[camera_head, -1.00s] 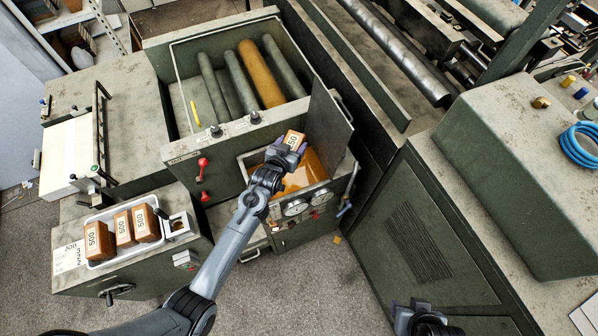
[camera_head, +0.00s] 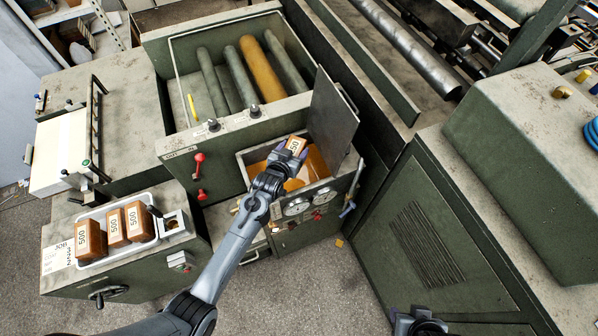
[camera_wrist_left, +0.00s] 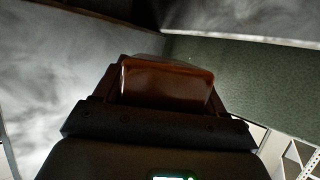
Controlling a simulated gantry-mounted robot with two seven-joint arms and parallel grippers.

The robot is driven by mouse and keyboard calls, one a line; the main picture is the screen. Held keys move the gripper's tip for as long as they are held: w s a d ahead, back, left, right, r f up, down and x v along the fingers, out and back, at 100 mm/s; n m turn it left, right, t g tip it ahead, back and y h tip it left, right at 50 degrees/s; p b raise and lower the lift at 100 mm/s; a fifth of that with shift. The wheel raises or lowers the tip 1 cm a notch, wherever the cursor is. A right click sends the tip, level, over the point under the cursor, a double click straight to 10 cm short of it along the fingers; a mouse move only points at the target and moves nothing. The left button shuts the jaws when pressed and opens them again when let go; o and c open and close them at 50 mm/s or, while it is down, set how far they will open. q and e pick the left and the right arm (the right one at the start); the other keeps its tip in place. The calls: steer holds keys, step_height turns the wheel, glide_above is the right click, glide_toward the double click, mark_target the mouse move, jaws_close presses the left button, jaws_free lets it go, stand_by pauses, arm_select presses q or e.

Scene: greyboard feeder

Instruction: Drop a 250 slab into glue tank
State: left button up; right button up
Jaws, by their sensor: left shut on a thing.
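The glue tank (camera_head: 326,184) stands open in the middle of the head view, with amber glue (camera_head: 317,164) inside. My left gripper (camera_head: 287,153) is over the tank opening and shut on a small amber slab (camera_head: 296,145). The slab's pale label is only partly readable, ending in "50". The slab also shows between the fingers in the left wrist view (camera_wrist_left: 165,83). I cannot tell its exact height above the glue. My right gripper (camera_head: 418,320) is at the bottom edge, dark and partly cut off; its jaws cannot be read.
The raised lid (camera_head: 331,115) stands at the tank's right. Gauges (camera_head: 297,206) and a lever (camera_head: 350,205) are on its front. A white tray (camera_head: 152,239) at left holds three slabs marked 500. Rollers (camera_head: 262,70) lie in the open bay behind.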

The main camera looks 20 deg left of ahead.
arm_select(q)
steer(key=o, duration=1.2)
steer(key=shift+o, duration=0.7)
steer(key=shift+s, duration=0.1)
steer(key=v, duration=1)
steer(key=shift+s+r, duration=0.15)
steer(key=shift+s, duration=0.15)
